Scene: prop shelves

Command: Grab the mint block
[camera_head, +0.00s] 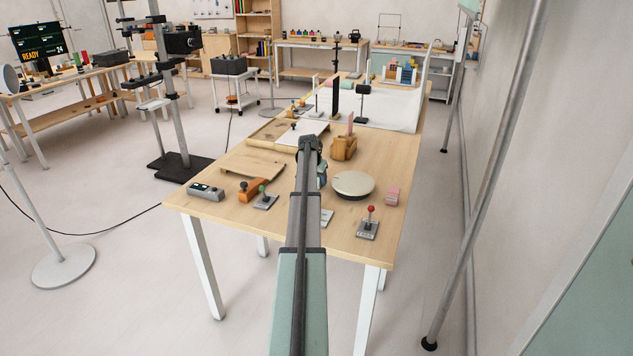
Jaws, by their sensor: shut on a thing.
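My arm reaches from the bottom of the view over the wooden table (228,209). My gripper (310,146) is at its dark far end, over the middle of the table. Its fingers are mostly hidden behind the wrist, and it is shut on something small. I cannot make out the held thing clearly. A small teal patch shows just right of the arm below the wrist; I cannot tell whether it is the mint block or part of my arm. No other mint block stands out on the near tabletop.
A round cream disc (353,184) and a brown wooden piece (344,148) lie to the right. A red-knobbed joystick (368,225) and pink block (392,196) are near the right edge. A wooden board (252,164) and grey device (206,191) lie left.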

